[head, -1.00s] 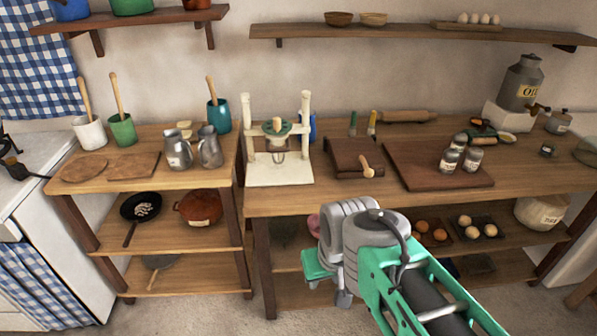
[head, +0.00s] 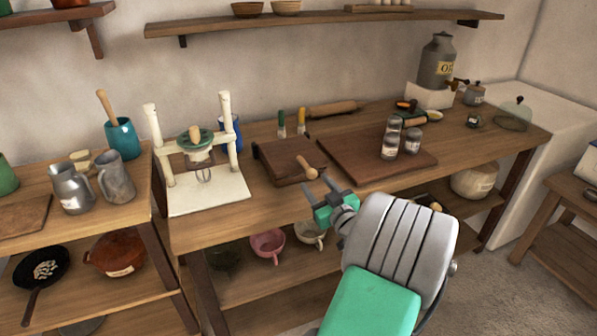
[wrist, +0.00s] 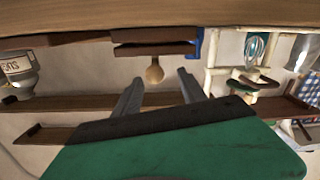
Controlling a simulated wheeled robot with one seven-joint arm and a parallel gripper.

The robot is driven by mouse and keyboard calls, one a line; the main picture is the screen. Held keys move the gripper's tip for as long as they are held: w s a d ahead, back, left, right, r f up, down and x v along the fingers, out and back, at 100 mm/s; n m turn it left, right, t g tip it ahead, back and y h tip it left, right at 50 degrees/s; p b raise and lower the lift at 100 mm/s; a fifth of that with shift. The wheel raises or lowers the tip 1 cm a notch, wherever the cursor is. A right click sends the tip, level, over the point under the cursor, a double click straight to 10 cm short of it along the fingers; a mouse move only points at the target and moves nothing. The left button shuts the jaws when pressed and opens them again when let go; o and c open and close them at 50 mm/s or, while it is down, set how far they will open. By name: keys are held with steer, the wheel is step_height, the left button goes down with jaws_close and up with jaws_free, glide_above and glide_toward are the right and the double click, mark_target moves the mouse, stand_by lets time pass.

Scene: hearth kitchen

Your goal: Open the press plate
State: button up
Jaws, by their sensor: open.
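The press is a dark wooden block with two stacked boards on the counter in the head view, and its upper board is the press plate (head: 288,155). The plate looks flat and closed on the lower board. A pale wooden handle (head: 307,168) sticks out from its front right. My gripper (head: 319,187) is open and empty, in front of the handle and apart from it. The wrist view appears upside down. It shows the press (wrist: 155,48) with its round handle end (wrist: 154,71) between my two spread fingers (wrist: 160,78), somewhat beyond them.
A cream stand with a whisk (head: 205,165) stands left of the press. A dark cutting board (head: 370,158) with several jars lies to the right. Cups (head: 268,243) stand on the shelf below.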

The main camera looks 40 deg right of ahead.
mark_target(309, 167)
steer(key=shift+d+r+h, duration=0.1)
steer(key=shift+d+h, duration=0.2)
steer(key=shift+d, duration=0.2)
steer(key=p+x, duration=0.1)
steer(key=x, duration=0.6)
steer(key=shift+w+p, duration=0.2)
steer(key=shift+p, duration=0.1)
steer(key=shift+c, duration=0.2)
jaws_close()
stand_by(0.3)
